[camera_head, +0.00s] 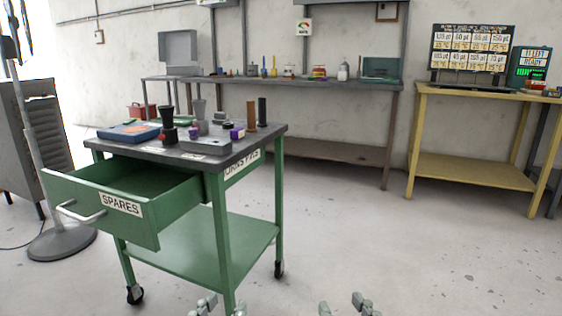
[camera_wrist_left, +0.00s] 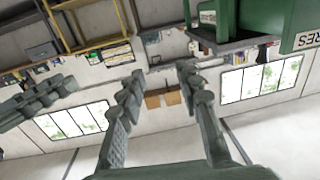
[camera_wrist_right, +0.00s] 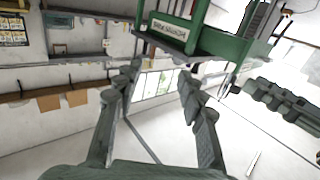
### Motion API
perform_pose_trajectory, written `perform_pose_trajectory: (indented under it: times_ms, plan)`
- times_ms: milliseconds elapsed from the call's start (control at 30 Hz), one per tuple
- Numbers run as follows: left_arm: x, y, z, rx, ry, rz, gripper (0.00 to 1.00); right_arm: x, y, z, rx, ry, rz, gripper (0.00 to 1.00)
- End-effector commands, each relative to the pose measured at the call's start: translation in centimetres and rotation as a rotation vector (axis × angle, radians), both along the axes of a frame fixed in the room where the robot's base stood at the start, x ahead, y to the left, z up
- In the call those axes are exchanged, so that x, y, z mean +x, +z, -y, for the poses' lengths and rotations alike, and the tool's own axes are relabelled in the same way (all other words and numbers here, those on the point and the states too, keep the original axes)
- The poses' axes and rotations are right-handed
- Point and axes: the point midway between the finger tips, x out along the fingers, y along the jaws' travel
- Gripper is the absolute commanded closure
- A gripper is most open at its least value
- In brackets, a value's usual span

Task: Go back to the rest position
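My left gripper (camera_head: 222,306) shows at the bottom edge of the head view, in front of the green cart. In the left wrist view my left gripper (camera_wrist_left: 162,74) has its fingers apart with nothing between them. My right gripper (camera_head: 343,306) is also at the bottom edge, right of the cart, over bare floor. In the right wrist view my right gripper (camera_wrist_right: 158,70) is open and empty. The two grippers are side by side and apart. Most of both arms is hidden below the head view.
A green cart (camera_head: 186,251) stands close at the left, its SPARES drawer (camera_head: 108,208) pulled open. Its dark top (camera_head: 239,144) holds several small parts and a blue tray (camera_head: 130,132). A grey bench (camera_head: 383,87) and a yellow table (camera_head: 471,173) stand behind. Floor at right is clear.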

Motion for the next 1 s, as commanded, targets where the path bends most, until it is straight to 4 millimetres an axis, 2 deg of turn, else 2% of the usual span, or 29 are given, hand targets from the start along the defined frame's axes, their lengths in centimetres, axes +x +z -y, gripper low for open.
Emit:
perform_pose_trajectory:
  times_ms: [133, 267, 367, 400, 500, 600, 700, 800, 1000]
  plan:
    - [0.7, -5.6, -2.2, 0.098, 0.041, -0.217, 0.66, 0.6, -5.5, 2.1, -0.093, -0.040, -0.219, 0.60]
    - [-0.1, -11.6, -5.2, 0.187, 0.088, -0.442, 0.66, -0.2, -11.5, 5.0, -0.178, -0.087, -0.445, 0.60]
    - [-2.2, -16.6, -8.4, 0.261, 0.135, -0.656, 0.66, -2.3, -16.5, 8.2, -0.250, -0.134, -0.658, 0.60]
    - [-3.4, -18.5, -9.9, 0.288, 0.156, -0.747, 0.66, -3.5, -18.4, 9.7, -0.277, -0.155, -0.749, 0.60]
    - [-6.8, -22.2, -13.2, 0.345, 0.205, -0.955, 0.66, -6.9, -22.2, 13.0, -0.334, -0.204, -0.957, 0.60]
    - [-9.8, -24.6, -15.7, 0.380, 0.242, -1.107, 0.66, -9.9, -24.5, 15.4, -0.368, -0.241, -1.109, 0.60]
    - [-11.8, -25.8, -17.0, 0.398, 0.262, -1.196, 0.66, -11.9, -25.7, 16.7, -0.386, -0.262, -1.198, 0.60]
    - [-12.5, -26.3, -17.5, 0.405, 0.270, -1.231, 0.66, -12.6, -26.2, 17.3, -0.393, -0.270, -1.232, 0.60]
    - [-12.6, -26.4, -17.5, 0.406, 0.270, -1.234, 0.66, -12.7, -26.3, 17.3, -0.393, -0.270, -1.234, 0.60]
